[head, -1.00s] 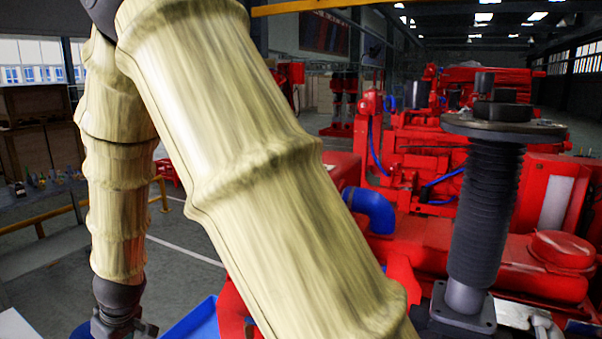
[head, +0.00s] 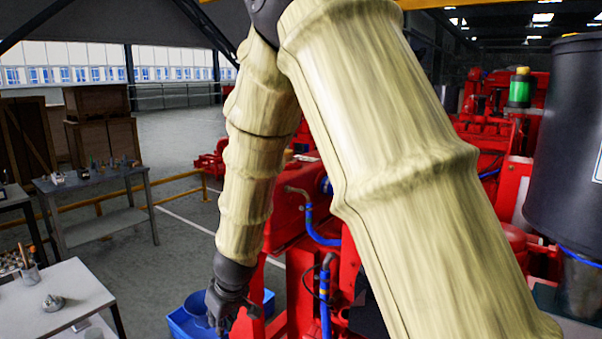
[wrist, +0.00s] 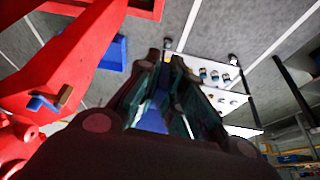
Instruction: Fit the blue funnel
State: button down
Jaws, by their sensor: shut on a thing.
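My gripper (head: 232,312) hangs low left of centre in the head view, below my pale arm, pointing down. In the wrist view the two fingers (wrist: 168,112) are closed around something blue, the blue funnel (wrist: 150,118). In the head view the funnel (head: 196,304) shows only as a rounded blue shape beside the fingers. Most of it is hidden by the gripper, and its tilt cannot be told. The place where it fits cannot be made out.
A blue tray (head: 180,328) lies low behind the gripper. The red pumpset (head: 300,215) stands close to its right. A dark cylinder (head: 570,140) is at the right. A near table (head: 90,285) and a grey bench (head: 100,225) stand left. Open floor lies between.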

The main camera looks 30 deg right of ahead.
notch_tip(320, 180, up, 12)
jog(key=p, duration=1)
jog(key=shift+d+p, duration=0.2)
jog(key=shift+p, duration=0.2)
jog(key=shift+w+r, duration=0.1)
